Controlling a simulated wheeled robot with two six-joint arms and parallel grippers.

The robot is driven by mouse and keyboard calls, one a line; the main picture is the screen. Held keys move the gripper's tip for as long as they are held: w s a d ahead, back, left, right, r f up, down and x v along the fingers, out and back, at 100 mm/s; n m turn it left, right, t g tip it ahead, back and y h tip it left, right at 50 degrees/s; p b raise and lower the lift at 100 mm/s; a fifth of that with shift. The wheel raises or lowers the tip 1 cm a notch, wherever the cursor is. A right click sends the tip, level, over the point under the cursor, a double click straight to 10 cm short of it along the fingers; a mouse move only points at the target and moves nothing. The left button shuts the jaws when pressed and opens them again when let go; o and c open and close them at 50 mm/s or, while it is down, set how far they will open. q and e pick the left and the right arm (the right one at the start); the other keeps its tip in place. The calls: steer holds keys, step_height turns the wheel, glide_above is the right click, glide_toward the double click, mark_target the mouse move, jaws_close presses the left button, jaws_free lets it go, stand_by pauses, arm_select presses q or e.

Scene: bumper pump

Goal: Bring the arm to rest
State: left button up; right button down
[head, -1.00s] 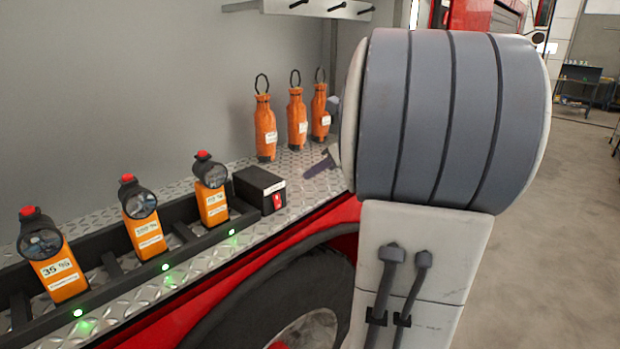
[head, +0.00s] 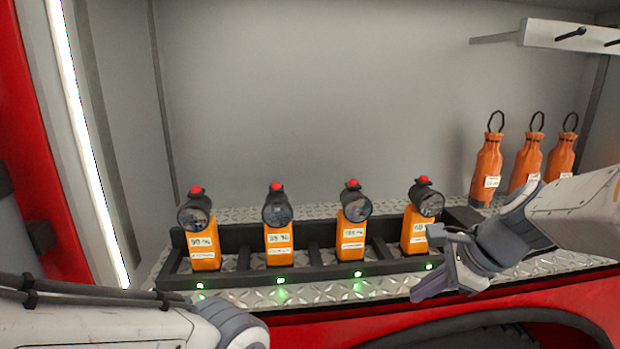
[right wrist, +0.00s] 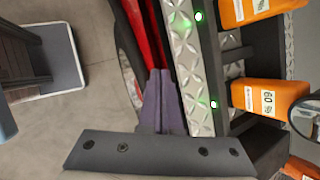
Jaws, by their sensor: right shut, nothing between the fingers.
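My right gripper (head: 416,296) is at the lower right of the head view, in front of the right end of a dark rack of lamps. Its fingers are shut and empty; in the right wrist view the two purple fingers (right wrist: 157,85) lie side by side beside the deck edge. The arm comes in from the right. Part of my left arm shows at the lower left of the head view; its gripper is out of sight.
Several orange lamps stand in the charging rack (head: 300,272) with green lights along its front. Orange bottles (head: 486,170) stand at the right. A red panel (head: 560,298) runs below the deck. A grey wall (head: 320,90) is behind.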

steer(key=s+a+f+n+g+h+b, duration=0.1)
steer(key=s+a+f+n+g+b, duration=0.1)
steer(key=s+a+f+n, duration=0.5)
steer(key=s+a+f+n+g+h+b, duration=0.2)
steer(key=s+a+f+n, duration=0.5)
steer(key=s+n, duration=0.6)
steer(key=a+n, duration=0.1)
steer(key=n, duration=0.6)
steer(key=shift+a+g, duration=0.35)
steer(key=shift+g, duration=0.05)
